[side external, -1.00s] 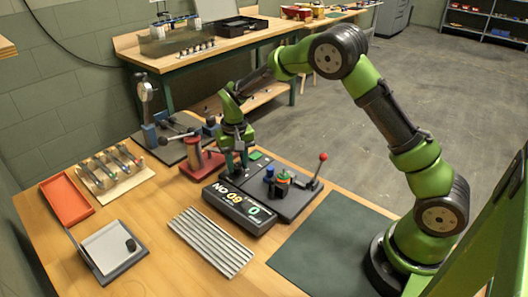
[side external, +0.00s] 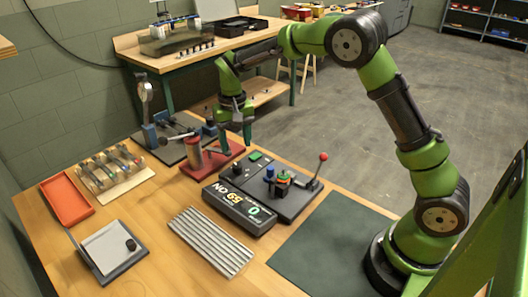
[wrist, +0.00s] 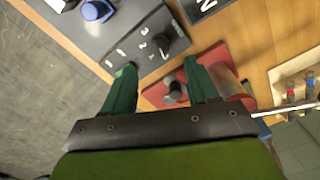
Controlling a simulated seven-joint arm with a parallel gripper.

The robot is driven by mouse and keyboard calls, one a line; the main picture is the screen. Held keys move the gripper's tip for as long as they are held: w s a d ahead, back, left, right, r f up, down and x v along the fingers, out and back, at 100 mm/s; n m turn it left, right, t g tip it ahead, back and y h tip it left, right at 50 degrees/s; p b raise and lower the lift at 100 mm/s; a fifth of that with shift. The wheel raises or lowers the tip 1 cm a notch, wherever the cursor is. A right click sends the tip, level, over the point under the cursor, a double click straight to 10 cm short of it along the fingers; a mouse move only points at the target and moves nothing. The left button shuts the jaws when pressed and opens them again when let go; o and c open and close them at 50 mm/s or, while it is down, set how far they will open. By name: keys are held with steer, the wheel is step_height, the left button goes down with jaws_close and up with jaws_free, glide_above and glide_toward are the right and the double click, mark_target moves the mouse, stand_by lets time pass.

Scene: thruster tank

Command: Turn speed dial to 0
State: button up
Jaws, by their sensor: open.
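The dark speed dial (wrist: 163,45) stands on the grey control panel (wrist: 118,32), with white numbers around its left side in the wrist view. Which number it points at is not clear. My gripper (side external: 236,143) is above and behind the panel's far left end. In the wrist view my gripper (wrist: 160,66) is open and empty, its fingertips apart from the dial, which lies beyond them.
A blue knob (wrist: 97,10) and a red-ball lever (side external: 322,158) stand on the panel. A red fixture (side external: 213,158) is close below my gripper. A ridged grey plate (side external: 210,240) lies in front. The dark mat (side external: 325,242) at right is bare.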

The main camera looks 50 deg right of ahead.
step_height(320, 180, up, 10)
steer(key=shift+f, duration=0.25)
steer(key=s+a+r+t+y, duration=0.1)
steer(key=s+r+t, duration=0.1)
steer(key=s, duration=1)
steer(key=s+a+r+n+t+y, duration=0.1)
steer(key=s+t, duration=0.4)
steer(key=s, duration=0.8)
steer(key=shift+s+r, duration=0.15)
steer(key=shift+r, duration=0.55)
